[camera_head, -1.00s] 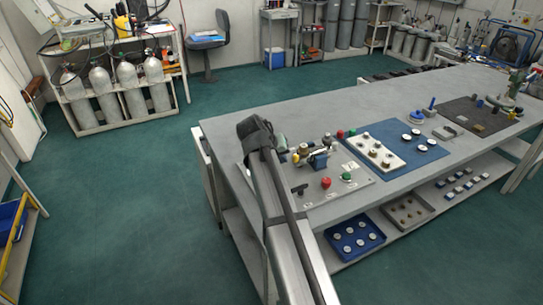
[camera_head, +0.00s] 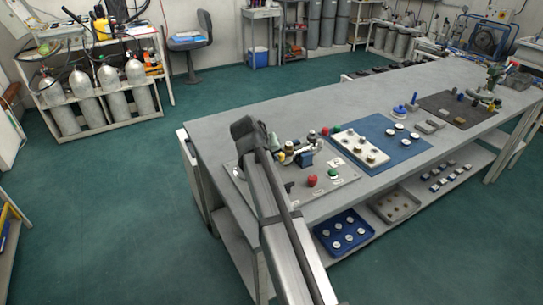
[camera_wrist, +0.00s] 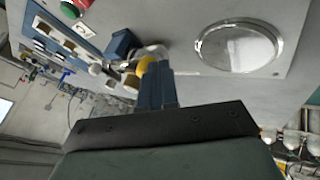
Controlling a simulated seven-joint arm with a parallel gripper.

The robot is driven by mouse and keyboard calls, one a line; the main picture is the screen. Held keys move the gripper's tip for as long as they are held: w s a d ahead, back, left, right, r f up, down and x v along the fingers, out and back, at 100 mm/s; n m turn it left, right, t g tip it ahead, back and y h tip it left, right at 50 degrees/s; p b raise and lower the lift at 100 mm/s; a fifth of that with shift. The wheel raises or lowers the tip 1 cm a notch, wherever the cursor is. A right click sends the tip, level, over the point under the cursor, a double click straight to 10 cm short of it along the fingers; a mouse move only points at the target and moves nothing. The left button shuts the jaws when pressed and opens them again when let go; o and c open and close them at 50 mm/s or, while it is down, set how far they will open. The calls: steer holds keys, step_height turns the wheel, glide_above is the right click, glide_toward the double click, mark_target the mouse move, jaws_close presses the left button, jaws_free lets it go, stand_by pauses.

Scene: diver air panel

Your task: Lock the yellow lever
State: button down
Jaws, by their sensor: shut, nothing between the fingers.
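The yellow lever's rounded yellow end (camera_wrist: 147,65) shows in the wrist view, right at the tips of my gripper (camera_wrist: 156,68). The fingers are closed together with nothing between them. Whether they touch the yellow end, I cannot tell. A blue block (camera_wrist: 120,44) and metal fittings sit beside it to the left. In the head view the yellow part (camera_head: 289,148) is small, among fittings on the grey panel (camera_head: 345,180), just right of my arm's dark end. My fingertips are hidden there, and the lever's angle is not clear.
A round clear-faced gauge (camera_wrist: 240,47) lies right of the fingers. A red knob (camera_head: 312,181) and a green knob (camera_head: 333,173) stand on the panel. A white plate with knobs (camera_head: 360,149) lies on a blue mat (camera_head: 408,151) further right. The workbench's back left is clear.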

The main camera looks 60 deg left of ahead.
steer(key=shift+w+d, duration=0.1)
steer(key=shift+d, duration=0.1)
steer(key=w+d+n+g+y, duration=0.3)
steer(key=w+d+n, duration=0.1)
steer(key=n, duration=0.3)
steer(key=shift+w+d, duration=0.2)
steer(key=shift+w, duration=0.1)
stand_by(0.4)
steer(key=shift+a, duration=0.2)
steer(key=shift+s+a, duration=0.3)
steer(key=shift+a, duration=0.25)
